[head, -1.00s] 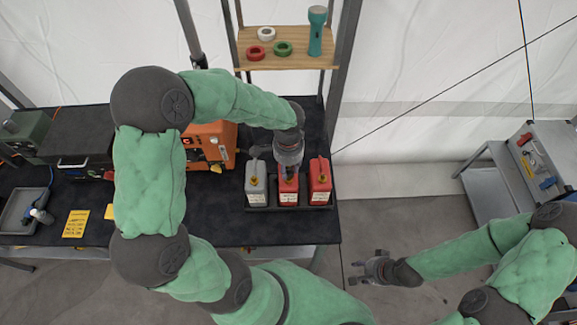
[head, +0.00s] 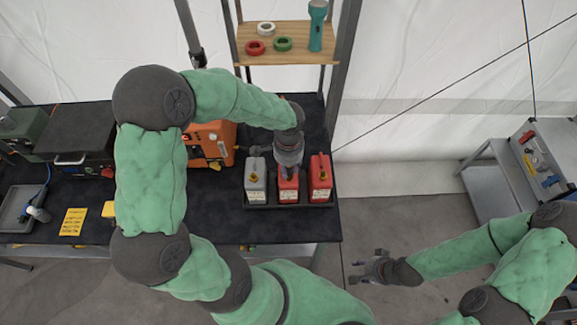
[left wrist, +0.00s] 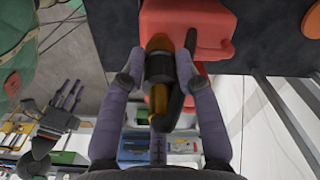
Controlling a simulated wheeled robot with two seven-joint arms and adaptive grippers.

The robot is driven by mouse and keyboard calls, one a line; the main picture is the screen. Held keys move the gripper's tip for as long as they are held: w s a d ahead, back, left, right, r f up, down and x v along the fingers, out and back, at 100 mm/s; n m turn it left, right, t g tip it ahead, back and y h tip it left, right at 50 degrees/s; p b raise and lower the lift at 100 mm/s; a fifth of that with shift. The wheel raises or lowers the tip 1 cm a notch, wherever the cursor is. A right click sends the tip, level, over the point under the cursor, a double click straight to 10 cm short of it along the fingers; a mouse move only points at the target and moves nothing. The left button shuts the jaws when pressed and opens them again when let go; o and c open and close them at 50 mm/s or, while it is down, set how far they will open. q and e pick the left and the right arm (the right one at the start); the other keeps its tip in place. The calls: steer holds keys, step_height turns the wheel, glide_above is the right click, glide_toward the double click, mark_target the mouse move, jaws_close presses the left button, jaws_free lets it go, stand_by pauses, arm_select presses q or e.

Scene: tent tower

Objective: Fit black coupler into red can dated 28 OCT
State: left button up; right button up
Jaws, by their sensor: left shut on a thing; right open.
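My left gripper (head: 289,172) is over the middle red can (head: 288,191), pointing down at its top. In the left wrist view my left gripper (left wrist: 159,62) is shut on the black coupler (left wrist: 159,69), a dark band with amber-brown parts at both ends. The coupler's far end overlaps the red can (left wrist: 205,22); I cannot tell whether it is seated in the opening. A second red can (head: 320,183) stands to the right. The can labels are too small to read a date. My right gripper (head: 372,268) is open and empty, away from the table.
A grey can (head: 255,183) stands left of the red cans in a dark tray (head: 262,207). An orange machine (head: 215,140) is behind my left arm. A wooden shelf (head: 270,62) holds rings and a teal flashlight (head: 316,25). A grey cart (head: 490,190) stands at right.

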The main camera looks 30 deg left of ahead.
arm_select(q)
steer(key=shift+f, duration=0.25)
steer(key=o, duration=1.2)
steer(key=shift+r, duration=0.1)
step_height(320, 180, up, 12)
